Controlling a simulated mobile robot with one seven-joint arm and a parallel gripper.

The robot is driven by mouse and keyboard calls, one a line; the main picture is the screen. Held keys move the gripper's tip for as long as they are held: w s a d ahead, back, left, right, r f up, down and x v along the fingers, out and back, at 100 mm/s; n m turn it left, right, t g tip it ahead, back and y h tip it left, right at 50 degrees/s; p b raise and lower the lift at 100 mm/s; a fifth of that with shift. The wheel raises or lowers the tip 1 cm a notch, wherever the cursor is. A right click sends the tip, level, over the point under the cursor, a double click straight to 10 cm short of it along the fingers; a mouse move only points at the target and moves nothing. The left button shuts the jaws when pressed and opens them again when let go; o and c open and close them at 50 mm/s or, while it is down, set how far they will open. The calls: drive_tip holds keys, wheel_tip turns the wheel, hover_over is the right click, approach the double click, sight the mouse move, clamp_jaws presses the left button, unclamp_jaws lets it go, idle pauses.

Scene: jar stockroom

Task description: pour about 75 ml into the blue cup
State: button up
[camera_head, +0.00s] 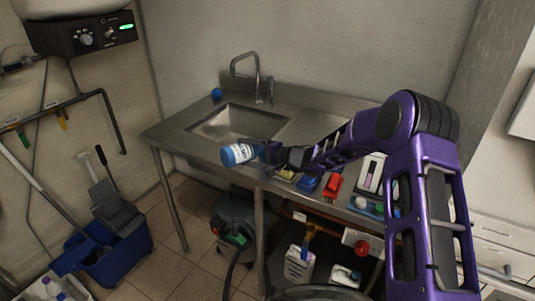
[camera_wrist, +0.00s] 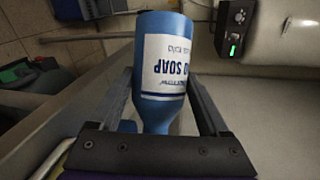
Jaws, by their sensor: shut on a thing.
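My gripper (camera_head: 268,152) is shut on a blue soap bottle (camera_head: 229,157) with a white label. The bottle lies on its side in the air, near the front edge of the sink counter. In the wrist view the bottle (camera_wrist: 165,30) sits between the two fingers (camera_wrist: 162,80), its narrower end toward the palm and its label text upside down. A small blue object (camera_head: 216,94), which looks like the blue cup, stands at the back left corner of the counter, apart from my gripper. Its opening and contents are too small to tell.
The steel sink basin (camera_head: 228,125) and tap (camera_head: 258,75) lie between my gripper and the back wall. Blue (camera_head: 308,184) and red (camera_head: 333,186) items stand along the counter's front right. A blue mop bucket (camera_head: 105,255) is on the floor at left.

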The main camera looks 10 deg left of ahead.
drive_tip(key=shift+s+a+f+n+h, duration=0.25)
drive_tip(key=shift+f+n+h, duration=0.1)
drive_tip(key=shift+f+n, duration=0.25)
drive_tip(key=shift+s+a+f+n+h, duration=0.2)
drive_tip(key=shift+f+n+h, duration=0.2)
drive_tip(key=shift+n, duration=0.2)
drive_tip(key=shift+s+f+n+t+h+b, duration=0.1)
drive_tip(key=shift+f+n+t+h+b, duration=0.25)
drive_tip(key=shift+f+b, duration=0.35)
drive_tip(key=shift+r, duration=0.25)
drive_tip(key=shift+n, duration=0.25)
drive_tip(key=shift+h, duration=0.3)
